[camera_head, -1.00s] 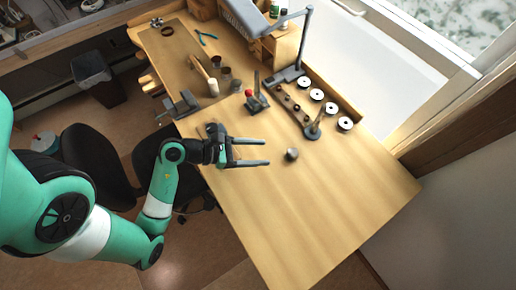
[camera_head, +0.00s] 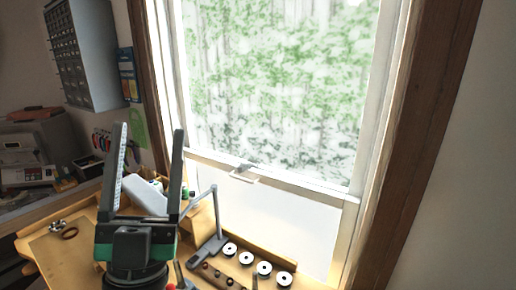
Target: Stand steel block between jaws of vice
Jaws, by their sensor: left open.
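My left gripper (camera_head: 148,130) stands large in the foreground, fingers pointing up. Its two dark fingers are apart and nothing is between them. It rises in front of the far end of the wooden bench and hides part of it. I cannot make out the steel block or the vice in this view; the near part of the bench is below the frame. My right gripper is not in view.
The wooden bench top (camera_head: 58,262) shows at the lower left. A grey lamp stand (camera_head: 209,250) and several white discs (camera_head: 264,268) are along its back edge. A large window (camera_head: 270,90) is behind. A grey drawer cabinet (camera_head: 83,55) hangs at upper left.

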